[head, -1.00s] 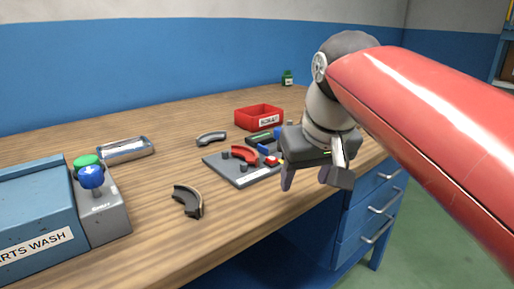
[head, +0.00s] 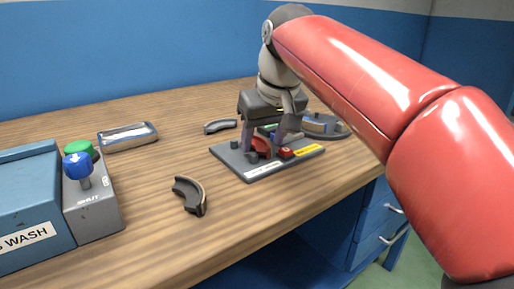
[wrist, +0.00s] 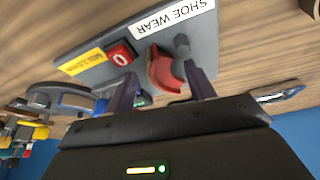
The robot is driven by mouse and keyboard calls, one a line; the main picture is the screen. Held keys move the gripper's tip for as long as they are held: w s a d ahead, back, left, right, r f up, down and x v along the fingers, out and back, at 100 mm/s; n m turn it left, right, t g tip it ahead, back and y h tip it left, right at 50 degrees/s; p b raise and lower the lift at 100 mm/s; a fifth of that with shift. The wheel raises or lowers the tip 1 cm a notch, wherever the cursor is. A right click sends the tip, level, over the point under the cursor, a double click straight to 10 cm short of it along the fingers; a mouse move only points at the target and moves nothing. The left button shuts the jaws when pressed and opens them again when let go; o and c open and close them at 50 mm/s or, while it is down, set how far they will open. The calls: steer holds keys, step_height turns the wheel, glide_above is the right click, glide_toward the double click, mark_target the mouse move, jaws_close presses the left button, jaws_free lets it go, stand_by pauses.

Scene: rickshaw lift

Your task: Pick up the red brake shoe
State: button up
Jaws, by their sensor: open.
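The red brake shoe (head: 261,147) is a curved piece on the grey shoe-wear plate (head: 236,163), beside a dark post. It also shows in the wrist view (wrist: 163,72), lying between the two fingers. My gripper (head: 265,142) is open and points down over the plate, with one finger on either side of the shoe. The wrist view shows the open fingers too (wrist: 160,76). I cannot tell whether either finger touches the shoe. The gripper hides part of the plate's far side in the head view.
A red button block (head: 286,153) and a yellow label (head: 308,150) sit on the plate's right side. Dark curved shoes lie in front (head: 188,195) and behind (head: 220,126). A metal tray (head: 127,137) and blue parts washer (head: 28,205) stand left.

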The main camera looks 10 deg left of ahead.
steer(key=shift+w+f, duration=0.1)
steer(key=shift+f, duration=0.2)
steer(key=shift+c, duration=0.4)
jaws_close()
steer(key=shift+r, duration=0.15)
